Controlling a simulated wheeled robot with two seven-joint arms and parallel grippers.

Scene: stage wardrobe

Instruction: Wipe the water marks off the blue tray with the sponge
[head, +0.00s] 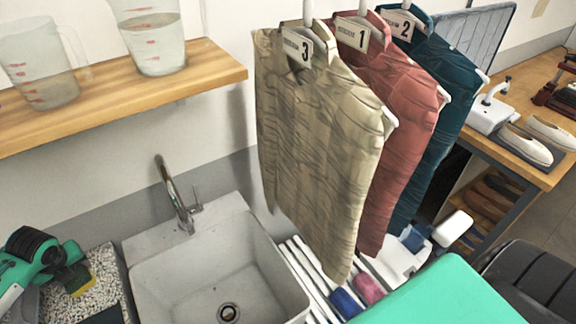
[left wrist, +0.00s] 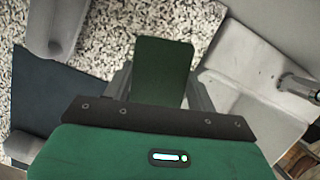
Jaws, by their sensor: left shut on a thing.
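My left gripper (head: 72,274) is at the lower left of the head view, over the speckled counter. It is shut on the sponge, which shows a yellow side (head: 91,267) there. In the left wrist view the sponge shows a dark green face (left wrist: 162,68) between the fingers (left wrist: 160,88). A flat dark blue piece, which looks like the blue tray (head: 105,316), is cut off by the bottom edge of the head view. It lies left of the sponge in the left wrist view (left wrist: 42,95), apart from it. I cannot make out water marks on it. My right gripper is not in view.
A white sink (head: 165,285) with a tap (head: 172,195) is right of the speckled counter (head: 108,268). Above is a wooden shelf (head: 120,100) with two measuring jugs (head: 40,65). Three numbered shirts (head: 315,150) hang right of the sink.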

